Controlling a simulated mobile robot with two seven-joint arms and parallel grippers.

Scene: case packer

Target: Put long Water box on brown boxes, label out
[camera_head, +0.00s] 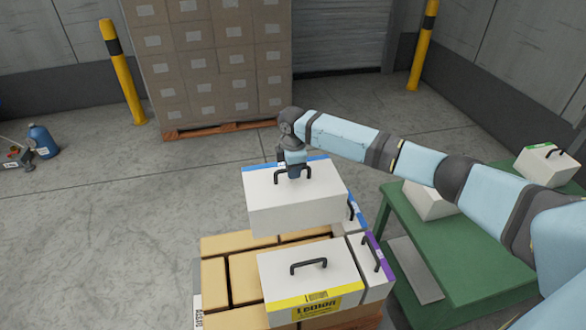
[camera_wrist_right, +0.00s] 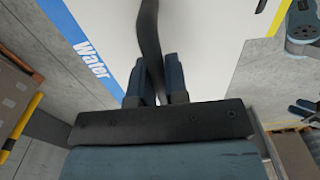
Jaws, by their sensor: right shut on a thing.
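A white Water box (camera_head: 294,205) with a black handle hangs from my right gripper (camera_head: 293,173) over the back of the stack of brown boxes (camera_head: 222,245). Its blue strip shows along the far top edge. In the right wrist view the fingers (camera_wrist_right: 157,98) are shut on the handle, and the blue Water label (camera_wrist_right: 92,58) is on the left. Whether the box's underside touches the brown boxes is hidden.
A white Lemon box (camera_head: 309,275) and a purple-labelled box (camera_head: 374,262) stand on the near part of the stack. A blue-labelled box shows partly at right. A green table (camera_head: 455,255) with white boxes is right. A tall carton stack (camera_head: 210,60) stands behind.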

